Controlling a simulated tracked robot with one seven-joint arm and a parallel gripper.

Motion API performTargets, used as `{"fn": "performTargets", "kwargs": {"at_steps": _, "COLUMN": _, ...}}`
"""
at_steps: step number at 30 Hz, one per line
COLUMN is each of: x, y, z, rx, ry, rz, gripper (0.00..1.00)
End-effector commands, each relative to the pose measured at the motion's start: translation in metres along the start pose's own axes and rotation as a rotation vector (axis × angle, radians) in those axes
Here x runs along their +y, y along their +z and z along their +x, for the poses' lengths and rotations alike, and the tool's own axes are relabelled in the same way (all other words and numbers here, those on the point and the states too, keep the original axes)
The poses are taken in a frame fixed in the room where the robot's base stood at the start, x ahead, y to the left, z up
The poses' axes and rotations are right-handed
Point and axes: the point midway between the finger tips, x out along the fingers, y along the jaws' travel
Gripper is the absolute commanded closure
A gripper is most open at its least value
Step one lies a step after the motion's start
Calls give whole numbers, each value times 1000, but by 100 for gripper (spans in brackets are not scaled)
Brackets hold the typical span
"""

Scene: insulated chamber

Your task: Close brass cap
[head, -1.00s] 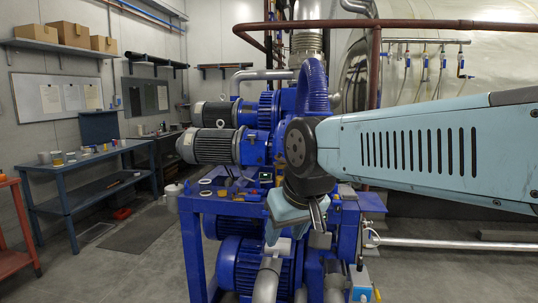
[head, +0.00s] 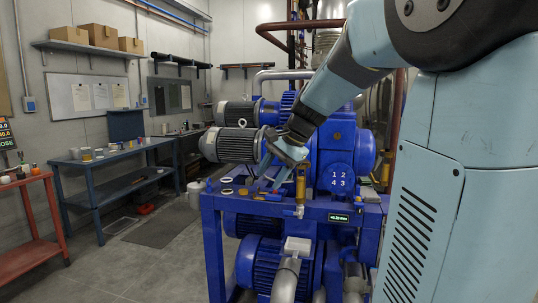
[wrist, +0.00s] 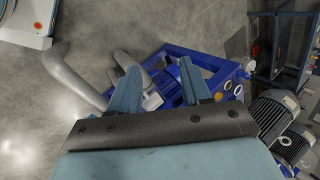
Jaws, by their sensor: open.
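A brass upright fitting (head: 300,187) stands on the top of the blue pump frame (head: 318,212), right of my gripper. Small brass-coloured pieces (head: 246,192) lie on the frame top, left of the fitting. I cannot tell which brass part is the cap. My gripper (head: 270,176) is open and points down over the frame top, near these pieces, with nothing visible between its fingers. In the wrist view the two fingers (wrist: 158,68) are spread apart, with the blue frame beyond them. The fingers hide part of the frame there.
A blue pump housing numbered 1 to 4 (head: 341,178) and grey motors (head: 231,145) stand behind the frame top. White rings (head: 226,191) lie on its left end. A blue workbench (head: 98,163) and red cart (head: 30,225) are at left. Floor between is open.

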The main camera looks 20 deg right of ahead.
Motion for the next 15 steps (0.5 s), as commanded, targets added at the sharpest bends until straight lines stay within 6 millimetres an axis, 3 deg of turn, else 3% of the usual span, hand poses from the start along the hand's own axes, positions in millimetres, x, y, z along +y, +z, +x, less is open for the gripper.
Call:
{"fn": "performTargets", "kwargs": {"at_steps": 6, "x": -29, "y": -58, "z": 11, "rx": -95, "ry": -87, "rz": 242, "gripper": 52}}
{"fn": "performTargets", "kwargs": {"at_steps": 15, "x": -55, "y": -147, "z": 21, "rx": -240, "ry": -223, "rz": 564, "gripper": 52}}
